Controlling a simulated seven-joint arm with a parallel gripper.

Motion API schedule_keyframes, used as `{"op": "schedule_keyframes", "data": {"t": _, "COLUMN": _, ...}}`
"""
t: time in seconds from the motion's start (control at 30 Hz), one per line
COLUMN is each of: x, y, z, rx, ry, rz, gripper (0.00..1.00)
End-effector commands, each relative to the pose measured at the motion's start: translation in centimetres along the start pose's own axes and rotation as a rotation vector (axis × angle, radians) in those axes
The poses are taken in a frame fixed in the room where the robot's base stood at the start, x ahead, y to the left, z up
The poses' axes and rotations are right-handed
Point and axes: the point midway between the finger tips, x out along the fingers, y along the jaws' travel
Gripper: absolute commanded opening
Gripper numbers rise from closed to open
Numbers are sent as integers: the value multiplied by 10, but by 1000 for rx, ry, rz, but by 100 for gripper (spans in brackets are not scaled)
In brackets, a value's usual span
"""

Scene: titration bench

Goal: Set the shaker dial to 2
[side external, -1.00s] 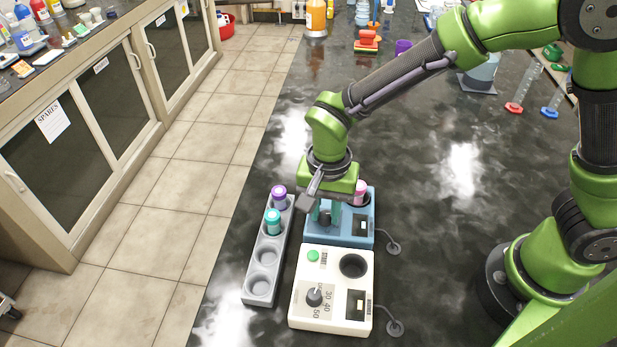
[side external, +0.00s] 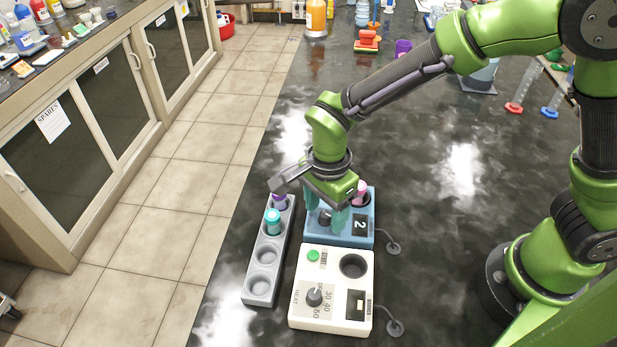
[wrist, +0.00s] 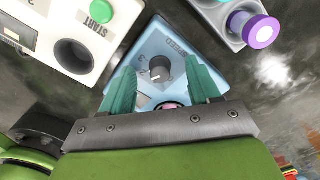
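The blue shaker box (side external: 345,241) stands on the dark bench, with a display (side external: 360,226) reading 2. Its grey round dial (wrist: 160,70) shows in the wrist view, with a small white pointer mark and part of a printed scale beside it. My gripper (wrist: 163,86) has two teal fingers spread wide, one on each side of the dial, with visible gaps between them and the knob. In the side view the fingers hang over the left part of the box and partly hide the dial. A pink-capped tube (side external: 361,190) sits in the box's well.
A cream heater box (side external: 332,262) with a green button and knob stands in front of the shaker. A grey rack (side external: 259,298) with a teal-capped tube (side external: 273,219) and a purple-capped tube (side external: 280,202) lies at left. Bench right of the boxes is mostly clear.

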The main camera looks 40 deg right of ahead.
Motion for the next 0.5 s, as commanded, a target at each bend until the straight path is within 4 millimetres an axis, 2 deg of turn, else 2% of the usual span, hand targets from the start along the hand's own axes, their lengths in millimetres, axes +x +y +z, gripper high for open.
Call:
{"op": "schedule_keyframes", "data": {"t": 0.03, "x": 0, "y": 0, "z": 0, "rx": 0, "ry": 0, "rz": 0, "gripper": 70}}
{"op": "schedule_keyframes", "data": {"t": 0.1, "x": 0, "y": 0, "z": 0, "rx": -1, "ry": 0, "rz": 0, "gripper": 80}}
{"op": "schedule_keyframes", "data": {"t": 0.37, "x": 0, "y": 0, "z": 0, "rx": -1, "ry": 0, "rz": 0, "gripper": 81}}
{"op": "schedule_keyframes", "data": {"t": 0.5, "x": -7, "y": 0, "z": 0, "rx": -1, "ry": -1, "rz": -2, "gripper": 81}}
